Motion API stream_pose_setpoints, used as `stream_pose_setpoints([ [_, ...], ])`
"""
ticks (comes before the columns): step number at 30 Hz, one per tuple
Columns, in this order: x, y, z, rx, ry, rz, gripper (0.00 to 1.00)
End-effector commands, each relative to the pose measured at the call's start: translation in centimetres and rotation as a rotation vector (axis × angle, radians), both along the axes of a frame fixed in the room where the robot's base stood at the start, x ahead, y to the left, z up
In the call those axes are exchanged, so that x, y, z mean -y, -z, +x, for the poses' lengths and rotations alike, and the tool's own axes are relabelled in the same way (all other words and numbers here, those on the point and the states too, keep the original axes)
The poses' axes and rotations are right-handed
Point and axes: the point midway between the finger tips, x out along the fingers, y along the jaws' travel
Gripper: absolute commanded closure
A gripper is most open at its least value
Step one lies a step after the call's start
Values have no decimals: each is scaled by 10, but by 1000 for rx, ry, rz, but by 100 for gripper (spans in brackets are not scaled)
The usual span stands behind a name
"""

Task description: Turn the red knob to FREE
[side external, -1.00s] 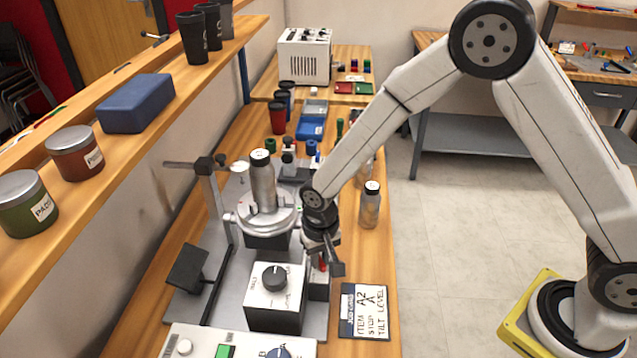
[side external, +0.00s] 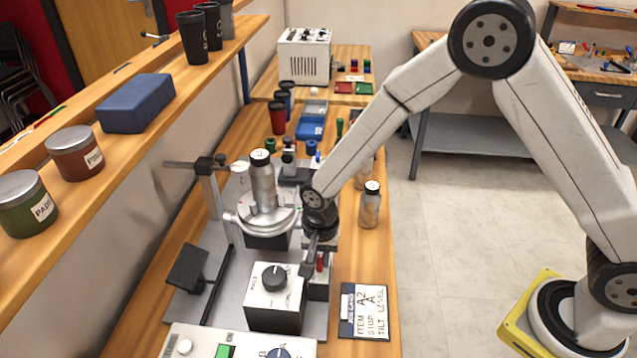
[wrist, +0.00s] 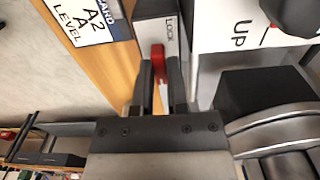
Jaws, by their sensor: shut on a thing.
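The red knob (wrist: 158,60) is a narrow red bar on a grey block (wrist: 152,30) with the word LOCK beside it. In the wrist view my gripper (wrist: 160,70) has one finger on each side of the knob and is shut on it. No FREE label is readable; the fingers and gripper body hide part of the block.
A white control box (side external: 262,302) with a black dial stands close left of the gripper. Behind, a metal bottle (side external: 263,185) stands on a round fixture. Another bottle (side external: 370,205) stands to the right. An item card (side external: 364,312) lies at the front right.

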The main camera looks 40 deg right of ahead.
Motion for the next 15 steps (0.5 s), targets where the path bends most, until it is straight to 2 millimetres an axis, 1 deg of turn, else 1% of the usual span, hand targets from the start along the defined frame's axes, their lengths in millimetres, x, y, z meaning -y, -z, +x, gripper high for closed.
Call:
stream_pose_setpoints([
  [8,0,-1,0,1,4,1,100],
  [9,0,-1,0,1,4,1,76],
  [10,0,-1,0,1,4,1,68],
  [15,0,-1,0,1,3,1,68],
])
